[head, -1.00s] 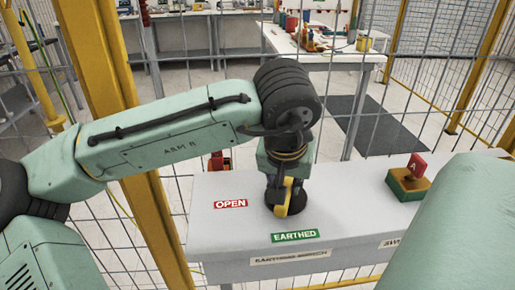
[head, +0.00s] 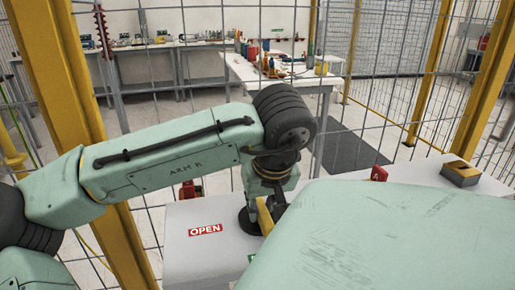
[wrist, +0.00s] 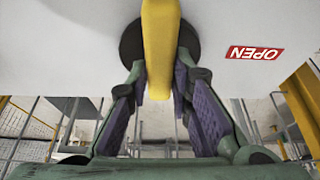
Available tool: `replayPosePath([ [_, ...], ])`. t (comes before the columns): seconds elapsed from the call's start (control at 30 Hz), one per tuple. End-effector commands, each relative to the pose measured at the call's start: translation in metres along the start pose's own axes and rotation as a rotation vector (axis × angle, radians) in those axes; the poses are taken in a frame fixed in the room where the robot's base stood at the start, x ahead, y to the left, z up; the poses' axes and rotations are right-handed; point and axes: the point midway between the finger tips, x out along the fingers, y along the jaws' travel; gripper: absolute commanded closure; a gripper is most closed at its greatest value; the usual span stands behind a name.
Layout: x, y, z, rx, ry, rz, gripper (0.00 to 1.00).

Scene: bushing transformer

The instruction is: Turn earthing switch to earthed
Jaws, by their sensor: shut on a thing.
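The earthing switch has a yellow handle (wrist: 160,30) on a round black base (wrist: 131,43), and both show in the wrist view. The fingers of my gripper (wrist: 160,68) are on either side of the handle and shut on it. In the head view the handle (head: 265,215) and black base (head: 248,222) are partly hidden by my arm. The red OPEN label (head: 205,230) is left of the base, and appears upside down in the wrist view (wrist: 254,53). Only a sliver of a green label (head: 251,258) shows, beside my large green arm part.
A red block marked A (head: 378,174) and a yellow-topped block (head: 461,173) sit on the grey panel to the right. A wire mesh fence with yellow posts (head: 435,75) stands behind the panel. Worktables (head: 290,68) are beyond it.

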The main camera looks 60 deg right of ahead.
Motion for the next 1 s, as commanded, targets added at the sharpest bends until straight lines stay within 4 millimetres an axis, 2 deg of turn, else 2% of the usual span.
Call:
replayPosePath([
  [0.17,0.001,0.000,0.001,-0.003,-0.003,0.000,1.00],
  [0.2,0.001,0.000,0.001,-0.002,-0.003,0.000,0.78],
  [0.47,0.000,0.000,0.000,-0.001,-0.001,0.001,0.61],
  [0.83,-0.004,0.000,0.000,-0.001,0.000,0.001,0.60],
  [1.0,-0.027,0.000,-0.001,0.000,0.003,0.002,0.60],
])
